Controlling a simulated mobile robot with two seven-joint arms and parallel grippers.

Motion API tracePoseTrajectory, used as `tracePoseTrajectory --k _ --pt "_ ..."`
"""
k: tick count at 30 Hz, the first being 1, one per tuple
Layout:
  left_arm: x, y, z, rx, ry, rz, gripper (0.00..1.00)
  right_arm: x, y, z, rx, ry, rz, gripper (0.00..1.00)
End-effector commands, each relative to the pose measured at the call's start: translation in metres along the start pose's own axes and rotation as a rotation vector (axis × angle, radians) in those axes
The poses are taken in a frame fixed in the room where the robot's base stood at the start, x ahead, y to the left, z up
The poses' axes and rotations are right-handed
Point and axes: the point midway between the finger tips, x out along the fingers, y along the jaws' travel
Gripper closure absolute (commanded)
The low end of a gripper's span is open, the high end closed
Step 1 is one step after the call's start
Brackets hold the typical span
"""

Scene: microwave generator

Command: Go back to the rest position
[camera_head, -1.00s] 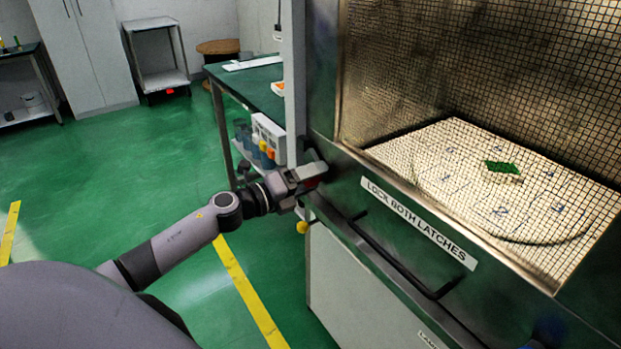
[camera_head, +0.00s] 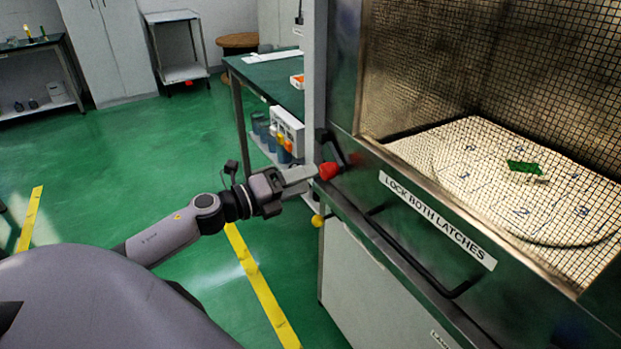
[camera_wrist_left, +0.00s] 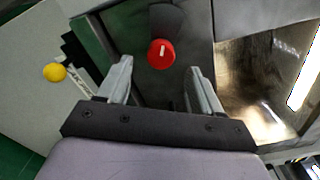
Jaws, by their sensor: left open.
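My left gripper (camera_head: 301,178) is open and empty at the left front corner of the microwave generator cabinet. A red knob (camera_head: 329,170) on a dark latch lever (camera_head: 335,148) is just beyond its fingertips in the head view. In the left wrist view the same red knob (camera_wrist_left: 161,53) shows ahead of and between the two spread fingers (camera_wrist_left: 158,88), with no visible grip on it. The mesh-windowed door carries a label reading LOCK BOTH LATCHES (camera_head: 436,220). My right gripper is in neither view.
A dark handle bar (camera_head: 420,260) juts from the door front. A yellow knob (camera_head: 318,220) sits lower on the cabinet corner. A green bench (camera_head: 270,85) with bottles below stands behind my left arm. The green floor (camera_head: 130,160) at left is open.

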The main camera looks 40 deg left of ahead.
Motion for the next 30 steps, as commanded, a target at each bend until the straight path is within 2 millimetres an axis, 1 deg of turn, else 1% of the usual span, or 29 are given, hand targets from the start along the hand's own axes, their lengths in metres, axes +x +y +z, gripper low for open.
tracePoseTrajectory --k 5,20,22,23,26,29,30 --pt "-0.005 0.000 0.000 0.001 0.001 0.000 0.34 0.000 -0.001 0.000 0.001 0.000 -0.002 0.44" --pt "-0.005 0.000 0.000 0.000 0.000 0.000 0.34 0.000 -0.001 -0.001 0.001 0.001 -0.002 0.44" --pt "-0.005 0.000 -0.003 -0.026 -0.004 0.002 0.34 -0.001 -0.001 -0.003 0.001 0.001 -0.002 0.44" --pt "-0.006 0.001 -0.006 -0.054 -0.008 0.004 0.34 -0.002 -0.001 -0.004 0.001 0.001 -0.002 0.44" --pt "-0.013 0.005 -0.025 -0.243 -0.047 0.023 0.34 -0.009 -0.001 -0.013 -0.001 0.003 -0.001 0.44" --pt "-0.027 0.016 -0.060 -0.578 -0.125 0.076 0.34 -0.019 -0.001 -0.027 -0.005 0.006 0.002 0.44" --pt "-0.035 0.021 -0.078 -0.737 -0.166 0.109 0.34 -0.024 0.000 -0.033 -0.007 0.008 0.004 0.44"
